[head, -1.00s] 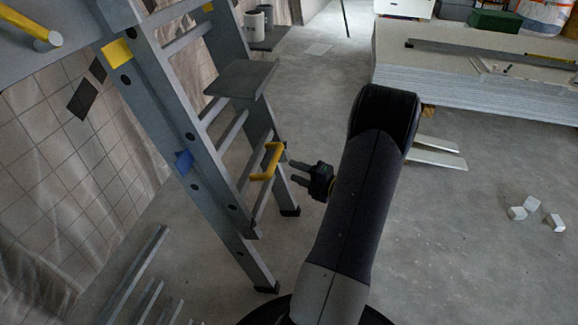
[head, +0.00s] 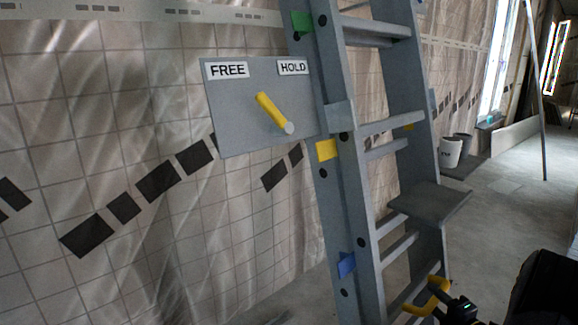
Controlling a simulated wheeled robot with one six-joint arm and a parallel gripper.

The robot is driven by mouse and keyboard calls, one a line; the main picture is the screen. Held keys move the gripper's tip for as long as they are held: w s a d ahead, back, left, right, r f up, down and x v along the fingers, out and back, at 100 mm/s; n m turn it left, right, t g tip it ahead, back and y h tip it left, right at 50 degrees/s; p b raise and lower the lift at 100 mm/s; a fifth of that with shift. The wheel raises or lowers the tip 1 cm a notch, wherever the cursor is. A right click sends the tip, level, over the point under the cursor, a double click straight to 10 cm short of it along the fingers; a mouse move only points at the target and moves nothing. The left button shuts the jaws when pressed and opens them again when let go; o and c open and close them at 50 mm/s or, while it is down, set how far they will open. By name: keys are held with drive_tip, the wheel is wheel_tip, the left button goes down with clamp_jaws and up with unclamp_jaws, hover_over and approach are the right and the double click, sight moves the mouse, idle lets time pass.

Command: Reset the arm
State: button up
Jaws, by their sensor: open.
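My gripper (head: 447,304) is at the bottom right, partly cut off by the lower frame edge. Part of my dark arm shows in the lower right corner. A grey plate (head: 232,122) beside the lift bears a FREE label (head: 227,70) at left and a HOLD label (head: 293,67) at right. Its yellow lever (head: 269,108) points up and left from its pivot.
A grey shelf (head: 430,203) juts from the lift at right. Green (head: 301,21), yellow (head: 327,150) and blue (head: 346,265) tags mark its rail. A plastic-covered tiled wall (head: 100,120) stands behind. White (head: 451,152) and dark buckets stand farther back; open floor (head: 505,215) lies at right.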

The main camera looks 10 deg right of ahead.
drive_tip(key=shift+w+a+r, duration=0.15)
drive_tip(key=shift+w+r, duration=0.15)
drive_tip(key=shift+w, duration=0.3)
drive_tip(key=shift+w+a+r, duration=0.15)
drive_tip(key=shift+w+r, duration=0.15)
drive_tip(key=shift+w, duration=0.25)
